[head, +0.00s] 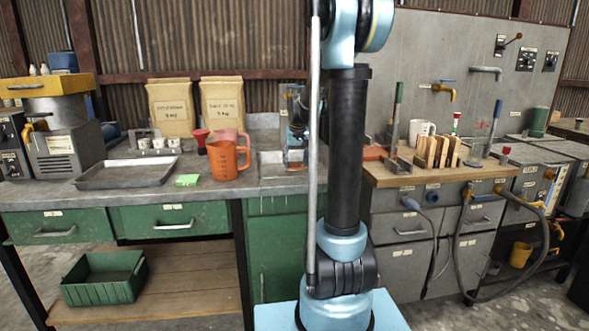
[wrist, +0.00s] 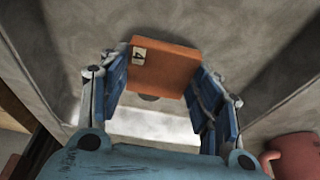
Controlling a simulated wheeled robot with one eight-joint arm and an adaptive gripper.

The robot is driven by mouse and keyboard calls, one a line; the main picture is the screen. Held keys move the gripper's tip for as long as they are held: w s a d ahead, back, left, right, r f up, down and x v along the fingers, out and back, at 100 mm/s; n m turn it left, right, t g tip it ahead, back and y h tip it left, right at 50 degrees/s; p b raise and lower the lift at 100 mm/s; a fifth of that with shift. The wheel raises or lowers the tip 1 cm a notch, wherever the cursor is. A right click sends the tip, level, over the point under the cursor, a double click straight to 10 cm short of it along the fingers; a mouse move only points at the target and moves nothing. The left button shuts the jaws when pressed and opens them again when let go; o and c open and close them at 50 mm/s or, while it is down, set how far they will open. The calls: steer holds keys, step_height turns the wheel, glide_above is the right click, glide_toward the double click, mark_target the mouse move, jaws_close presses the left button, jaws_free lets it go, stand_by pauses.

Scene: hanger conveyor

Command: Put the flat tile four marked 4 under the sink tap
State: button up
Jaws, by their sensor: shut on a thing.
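The flat tile four (wrist: 170,69) is an orange-brown square slab with a white label marked 4 at its upper left corner. My gripper (wrist: 157,78) is shut on it, with the blue finger pads at its left and right edges. In the wrist view the tile is over the grey sink basin (wrist: 235,40), and a round dark drain shows partly behind its lower edge. In the head view my gripper (head: 295,133) is above the sink (head: 269,160), partly hidden by my arm. I cannot make out the sink tap in either view.
An orange jug (head: 228,157) stands left of the sink, close to my gripper. A metal tray (head: 125,173) and a green block (head: 187,180) are farther left. A wooden rack (head: 437,151) and levers stand on the right bench.

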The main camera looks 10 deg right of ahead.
mark_target(294, 163)
step_height(294, 163, down, 2)
steer(key=shift+f, duration=0.2)
steer(key=w, duration=0.4)
steer(key=shift+w, duration=0.1)
steer(key=shift+f, duration=0.6)
steer(key=o, duration=1.2)
steer(key=shift+o, duration=0.2)
